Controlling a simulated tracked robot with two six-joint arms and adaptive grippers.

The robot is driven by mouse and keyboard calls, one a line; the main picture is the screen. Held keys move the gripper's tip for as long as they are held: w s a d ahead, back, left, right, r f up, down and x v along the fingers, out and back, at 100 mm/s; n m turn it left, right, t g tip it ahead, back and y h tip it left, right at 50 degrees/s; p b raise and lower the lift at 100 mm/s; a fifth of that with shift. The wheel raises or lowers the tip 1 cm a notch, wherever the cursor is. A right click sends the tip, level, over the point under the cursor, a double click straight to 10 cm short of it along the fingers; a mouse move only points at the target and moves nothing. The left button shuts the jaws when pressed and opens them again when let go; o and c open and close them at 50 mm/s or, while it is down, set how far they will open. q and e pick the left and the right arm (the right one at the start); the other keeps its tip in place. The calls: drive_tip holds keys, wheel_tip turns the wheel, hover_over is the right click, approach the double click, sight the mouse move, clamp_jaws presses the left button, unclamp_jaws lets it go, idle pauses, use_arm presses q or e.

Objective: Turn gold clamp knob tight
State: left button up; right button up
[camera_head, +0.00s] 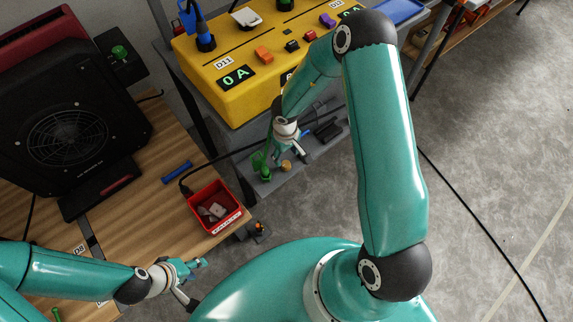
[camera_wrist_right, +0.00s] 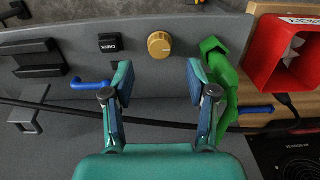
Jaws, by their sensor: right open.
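The gold clamp knob (camera_wrist_right: 159,44) is a round ribbed knob on the grey panel in the right wrist view. It also shows small in the head view (camera_head: 286,166). My right gripper (camera_wrist_right: 159,78) is open, with its two fingers apart and nothing between them. The knob lies ahead of the fingertips, centred in the gap, and looks apart from them. In the head view the right gripper (camera_head: 287,154) is just above the knob. My left gripper (camera_head: 197,283) is open and empty at the lower left, away from the knob.
A green clamp-like part (camera_wrist_right: 226,82) stands close beside the right-hand finger. A blue hook (camera_wrist_right: 90,84) and black label block (camera_wrist_right: 110,43) lie left of the knob. A red bin (camera_head: 214,207) sits on the wooden bench (camera_head: 150,220). A yellow box (camera_head: 240,70) stands behind.

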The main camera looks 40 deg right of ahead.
sight(286, 164)
wheel_tip(286, 164, down, 6)
drive_tip(key=shift+r+b, duration=0.1)
drive_tip(key=shift+b, duration=0.85)
drive_tip(key=shift+c, duration=0.2)
clamp_jaws()
